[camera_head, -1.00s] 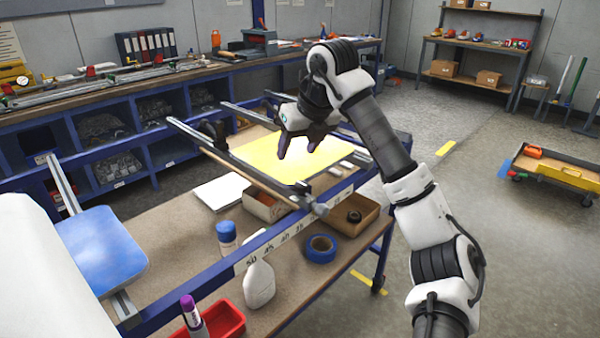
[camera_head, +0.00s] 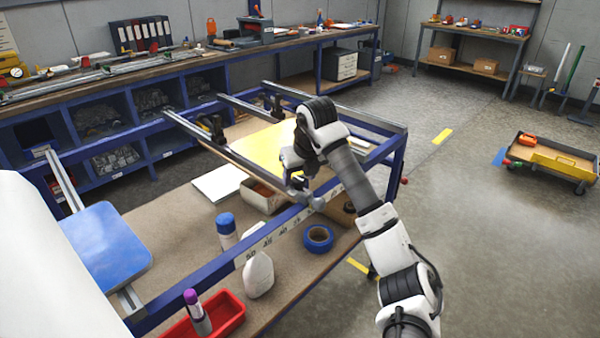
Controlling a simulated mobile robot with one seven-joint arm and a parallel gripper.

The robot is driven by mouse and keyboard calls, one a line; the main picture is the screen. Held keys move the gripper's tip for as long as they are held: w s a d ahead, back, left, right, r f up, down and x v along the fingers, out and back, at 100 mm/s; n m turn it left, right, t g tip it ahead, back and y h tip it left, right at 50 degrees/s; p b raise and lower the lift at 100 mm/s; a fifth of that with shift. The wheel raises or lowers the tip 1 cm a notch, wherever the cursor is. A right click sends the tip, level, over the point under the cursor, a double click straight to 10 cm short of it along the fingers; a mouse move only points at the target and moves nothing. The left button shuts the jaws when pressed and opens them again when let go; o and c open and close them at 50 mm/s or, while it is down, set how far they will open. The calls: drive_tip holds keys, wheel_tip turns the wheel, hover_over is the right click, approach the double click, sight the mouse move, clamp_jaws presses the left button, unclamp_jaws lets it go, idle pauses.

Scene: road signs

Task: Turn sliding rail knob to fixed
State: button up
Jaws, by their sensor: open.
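The sliding rail (camera_head: 230,153) is a long grey bar lying across the blue frame (camera_head: 203,263) of the work table. At its near end, by the numbered scale (camera_head: 270,240), is a small grey knob (camera_head: 318,203). I cannot make out its setting. My gripper (camera_head: 293,174) is over the near part of the rail, just up and left of the knob, pointing down. It is open, with its fingers partly hidden by my wrist. I cannot tell whether it touches the rail or its fittings.
A yellow sheet (camera_head: 258,152) lies under the rails. A white bottle (camera_head: 258,275), blue tape (camera_head: 318,238), a blue-capped bottle (camera_head: 227,232) and a red tray (camera_head: 225,318) stand near the front edge. A small open box (camera_head: 258,197) lies below the rail.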

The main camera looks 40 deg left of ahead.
drive_tip(key=shift+f, duration=0.2)
drive_tip(key=shift+c, duration=0.2)
drive_tip(key=c, duration=0.9)
drive_tip(key=shift+m, duration=0.3)
drive_tip(key=m+t+b, duration=0.1)
drive_tip(key=m, duration=0.1)
drive_tip(key=m+h+b, duration=0.1)
drive_tip(key=m, duration=0.1)
drive_tip(key=shift+s+a+m+t, duration=0.1)
drive_tip(key=shift+a+m+t, duration=0.1)
drive_tip(key=shift+m+t, duration=0.15)
drive_tip(key=shift+a+m+t+h+b, duration=0.1)
drive_tip(key=shift+m+t+h+b, duration=0.15)
drive_tip(key=shift+m+h+b, duration=0.7)
drive_tip(key=shift+a+m+t+h+b, duration=0.15)
drive_tip(key=shift+m+t+b, duration=0.1)
drive_tip(key=shift+m, duration=1.35)
drive_tip(key=shift+d+r, duration=0.1)
